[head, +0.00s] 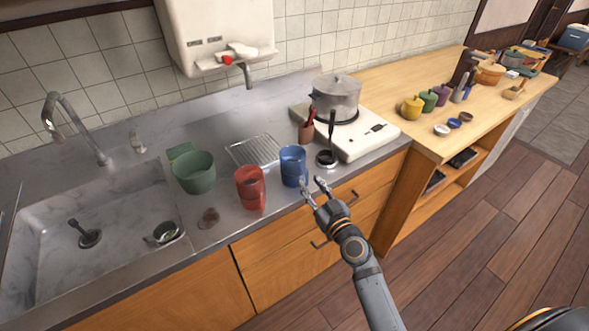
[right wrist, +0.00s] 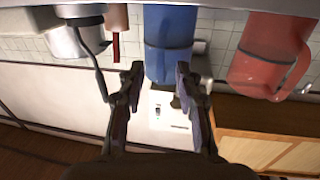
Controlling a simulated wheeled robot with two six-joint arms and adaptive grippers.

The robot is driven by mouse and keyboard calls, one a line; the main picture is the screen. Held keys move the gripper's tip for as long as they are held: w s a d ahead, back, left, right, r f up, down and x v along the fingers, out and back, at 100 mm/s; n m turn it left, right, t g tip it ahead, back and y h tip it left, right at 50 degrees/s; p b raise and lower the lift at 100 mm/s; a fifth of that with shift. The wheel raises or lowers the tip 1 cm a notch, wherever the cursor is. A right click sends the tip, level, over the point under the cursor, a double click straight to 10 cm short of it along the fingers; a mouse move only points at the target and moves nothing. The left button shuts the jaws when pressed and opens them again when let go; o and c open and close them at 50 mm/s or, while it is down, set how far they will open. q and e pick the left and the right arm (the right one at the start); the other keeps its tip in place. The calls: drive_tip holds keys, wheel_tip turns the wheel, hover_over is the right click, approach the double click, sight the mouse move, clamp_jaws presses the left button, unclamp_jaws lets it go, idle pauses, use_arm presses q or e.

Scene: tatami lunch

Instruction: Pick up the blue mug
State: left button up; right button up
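The blue mug (head: 293,165) stands upright near the front edge of the grey counter, just right of a red mug (head: 250,187). My right gripper (head: 314,186) is open at the mug's lower right, its left fingertip close to or overlapping the mug in the head view. In the right wrist view the picture is upside down. There the blue mug (right wrist: 170,42) lies ahead between the two spread fingers of my right gripper (right wrist: 158,75), with nothing held. Whether a finger touches the mug I cannot tell. My left gripper is not in view.
A red mug (right wrist: 268,55) is beside the blue one. A wire rack (head: 254,150) lies behind it. A utensil cup (head: 306,132) and a black ladle (head: 328,155) are to its right, near the stove with a pot (head: 337,97). A green pot (head: 194,174) and sink are left.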

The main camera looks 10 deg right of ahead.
sight(307, 179)
drive_tip(key=w, duration=0.3)
drive_tip(key=shift+w+a, duration=0.35)
drive_tip(key=shift+s, duration=0.15)
drive_tip(key=shift+c, duration=0.8)
clamp_jaws()
